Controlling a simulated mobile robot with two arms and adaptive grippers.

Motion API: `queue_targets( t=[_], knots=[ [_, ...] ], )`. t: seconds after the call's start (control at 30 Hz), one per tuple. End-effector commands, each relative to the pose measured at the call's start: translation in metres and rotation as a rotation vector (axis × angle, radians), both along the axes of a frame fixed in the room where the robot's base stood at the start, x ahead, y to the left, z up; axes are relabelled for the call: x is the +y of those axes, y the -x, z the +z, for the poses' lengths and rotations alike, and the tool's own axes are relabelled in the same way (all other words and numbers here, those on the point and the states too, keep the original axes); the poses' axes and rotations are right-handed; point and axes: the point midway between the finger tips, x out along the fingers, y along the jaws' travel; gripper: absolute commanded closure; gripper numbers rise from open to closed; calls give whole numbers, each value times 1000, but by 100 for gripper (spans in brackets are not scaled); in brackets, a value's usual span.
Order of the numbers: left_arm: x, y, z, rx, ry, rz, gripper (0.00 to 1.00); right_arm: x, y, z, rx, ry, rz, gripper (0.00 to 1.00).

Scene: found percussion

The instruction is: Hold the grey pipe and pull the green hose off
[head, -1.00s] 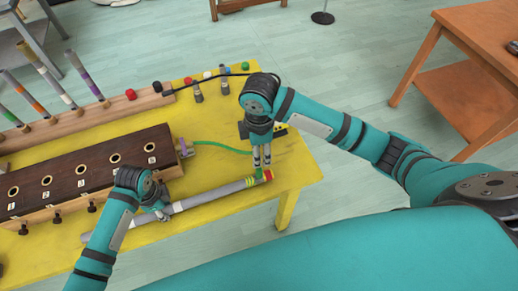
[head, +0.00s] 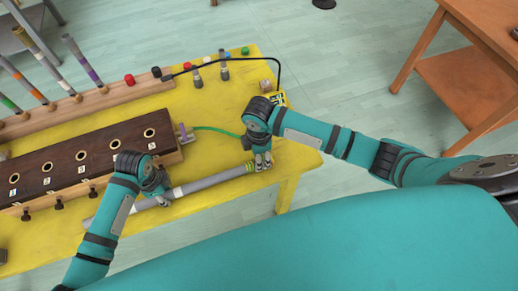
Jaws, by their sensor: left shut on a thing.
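The grey pipe (head: 208,184) lies slantwise along the front of the yellow table. Yellow-green bands (head: 248,169) mark its right end. My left gripper (head: 163,202) is shut on the pipe left of its middle. The green hose (head: 214,129) curves from a purple fitting (head: 186,134) at the block's right end towards my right gripper, which hides its far end. My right gripper (head: 263,166) points down at the pipe's right end and covers the red tip there. Whether its fingers are closed on the hose or pipe end cannot be seen.
The dark wooden block with holes (head: 100,152) lies behind my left arm. A rack with coloured tubes (head: 110,95) stands behind it. A black cable (head: 240,62) arcs over the yellow table (head: 225,105) to a small box (head: 278,98). The table's right edge is close to my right gripper.

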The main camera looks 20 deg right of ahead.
Motion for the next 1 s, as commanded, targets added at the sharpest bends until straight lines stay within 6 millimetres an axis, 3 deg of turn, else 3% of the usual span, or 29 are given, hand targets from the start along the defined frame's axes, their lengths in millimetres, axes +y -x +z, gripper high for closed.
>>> queue_targets(
  t=[0.33,0.7,1.0],
  knots=[
    [0,0,0,-1,0,0,100,0,0,-4,0,0,0,53],
    [0,0,0,-1,0,0,100,0,0,-4,0,0,0,100],
    [0,0,0,-1,0,0,100,0,0,-1,-1,0,0,100]
  ],
)
